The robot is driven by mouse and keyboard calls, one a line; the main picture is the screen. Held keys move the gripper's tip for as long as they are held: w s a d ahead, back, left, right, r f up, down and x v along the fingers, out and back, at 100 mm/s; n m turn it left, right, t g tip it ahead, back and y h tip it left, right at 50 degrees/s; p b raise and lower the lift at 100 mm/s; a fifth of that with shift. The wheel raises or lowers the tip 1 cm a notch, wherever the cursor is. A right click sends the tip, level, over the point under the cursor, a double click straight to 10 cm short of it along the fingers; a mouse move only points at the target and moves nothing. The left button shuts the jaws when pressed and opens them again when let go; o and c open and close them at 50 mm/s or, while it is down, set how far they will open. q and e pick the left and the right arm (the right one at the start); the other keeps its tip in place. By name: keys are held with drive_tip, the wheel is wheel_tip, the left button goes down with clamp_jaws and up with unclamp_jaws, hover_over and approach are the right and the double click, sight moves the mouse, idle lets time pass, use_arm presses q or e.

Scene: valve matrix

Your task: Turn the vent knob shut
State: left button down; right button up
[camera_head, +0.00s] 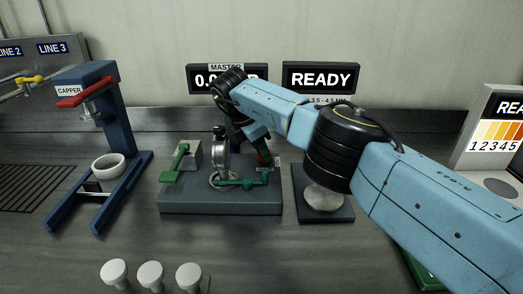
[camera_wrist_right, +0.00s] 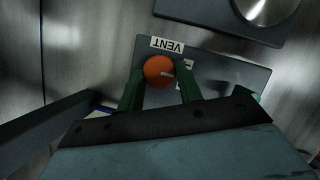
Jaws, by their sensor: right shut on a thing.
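The vent knob (camera_wrist_right: 158,71) is a round orange knob with a small white mark, seen in the right wrist view next to an upside-down VENT label (camera_wrist_right: 167,45). It sits on the grey valve base (camera_wrist_right: 228,80). My right gripper (camera_wrist_right: 161,76) has its two green fingers on either side of the knob and is shut on it. In the head view the right gripper (camera_head: 267,157) reaches down to the right part of the base (camera_head: 220,207); the arm and fingers hide most of the knob. My left gripper is not in view.
A blue capper stand (camera_head: 110,115) is at left. A plate with a metal dome (camera_head: 322,200) is close at right. Several white knobs (camera_head: 150,273) are in front.

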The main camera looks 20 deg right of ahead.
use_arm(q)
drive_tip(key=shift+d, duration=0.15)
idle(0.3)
use_arm(e)
drive_tip(key=o, duration=1)
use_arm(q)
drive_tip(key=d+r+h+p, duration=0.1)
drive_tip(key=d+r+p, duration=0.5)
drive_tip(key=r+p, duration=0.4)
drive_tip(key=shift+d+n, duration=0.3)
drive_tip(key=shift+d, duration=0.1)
use_arm(e)
drive_tip(key=v, duration=1.3)
drive_tip(key=shift+r, duration=0.25)
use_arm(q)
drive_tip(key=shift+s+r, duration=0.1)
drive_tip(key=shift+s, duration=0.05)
